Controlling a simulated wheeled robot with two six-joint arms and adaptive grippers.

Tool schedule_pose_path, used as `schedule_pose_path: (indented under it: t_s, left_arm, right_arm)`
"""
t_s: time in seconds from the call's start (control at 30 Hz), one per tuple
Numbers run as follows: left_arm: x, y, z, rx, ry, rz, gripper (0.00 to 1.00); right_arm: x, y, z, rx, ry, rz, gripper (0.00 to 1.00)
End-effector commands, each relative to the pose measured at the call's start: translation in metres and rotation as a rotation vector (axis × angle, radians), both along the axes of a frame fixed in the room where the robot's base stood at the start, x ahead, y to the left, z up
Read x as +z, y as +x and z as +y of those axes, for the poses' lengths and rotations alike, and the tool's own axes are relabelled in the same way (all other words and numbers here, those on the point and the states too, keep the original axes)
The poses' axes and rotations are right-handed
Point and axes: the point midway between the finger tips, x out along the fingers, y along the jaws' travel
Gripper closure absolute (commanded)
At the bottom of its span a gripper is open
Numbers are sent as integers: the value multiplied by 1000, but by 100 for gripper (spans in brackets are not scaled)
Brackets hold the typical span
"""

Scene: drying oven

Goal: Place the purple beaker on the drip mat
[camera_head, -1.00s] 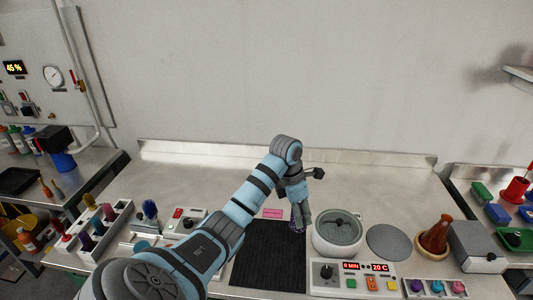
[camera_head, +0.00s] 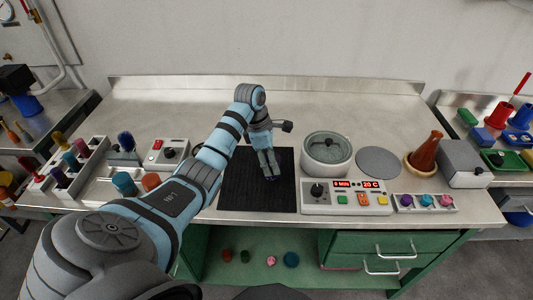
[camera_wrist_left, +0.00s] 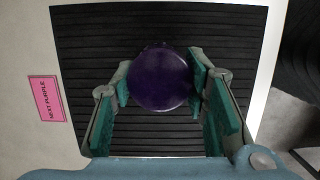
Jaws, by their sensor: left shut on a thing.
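The purple beaker (camera_wrist_left: 160,78) shows from above as a dark purple round shape in the left wrist view. My left gripper (camera_wrist_left: 161,82) is shut on it, with a green-padded finger on each side. The drip mat (camera_wrist_left: 85,100) is black and ribbed and lies behind the beaker in that view. In the head view, my left gripper (camera_head: 269,177) points down over the drip mat (camera_head: 238,185), right of its middle. Only a small purple bit of the beaker shows there, at the fingertips. I cannot tell whether the beaker touches the mat. My right gripper is not in view.
A round grey bath (camera_head: 326,166) and a control panel (camera_head: 352,198) stand right of the mat. A pink "NEXT PURPLE" label (camera_wrist_left: 44,98) lies beside the mat. A rack with colored items (camera_head: 70,165) is at the left. The bench behind is clear.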

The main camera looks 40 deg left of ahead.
Motion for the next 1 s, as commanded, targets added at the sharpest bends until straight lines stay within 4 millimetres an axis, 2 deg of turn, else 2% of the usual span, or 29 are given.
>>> schedule_pose_path:
  t_s: [0.03, 0.2, 0.33, 0.37, 0.47, 0.5, 0.8, 0.9, 1.0]
  left_arm:
    - [-8, 1, -1, -2, 0, -2, 86]
    - [-2, 2, -2, -4, 0, -2, 86]
    - [-6, 2, -2, -3, 0, -2, 86]
    - [-6, 2, -2, -3, 0, -2, 58]
    - [-5, 1, -1, -3, 1, -1, 42]
    - [-5, 1, -1, -2, 1, -1, 39]
    - [-3, 1, -1, -2, 1, -1, 39]
    - [8, 0, 1, -1, 2, -4, 39]
    - [31, -3, 6, -1, 3, -6, 39]
  right_arm:
    - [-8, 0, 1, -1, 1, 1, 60]
    - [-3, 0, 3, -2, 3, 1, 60]
    - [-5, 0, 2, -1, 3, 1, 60]
    - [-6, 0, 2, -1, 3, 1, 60]
    - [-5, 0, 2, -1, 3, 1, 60]
    - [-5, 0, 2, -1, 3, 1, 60]
    - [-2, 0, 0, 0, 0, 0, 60]
    - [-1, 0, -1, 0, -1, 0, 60]
    - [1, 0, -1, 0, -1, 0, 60]
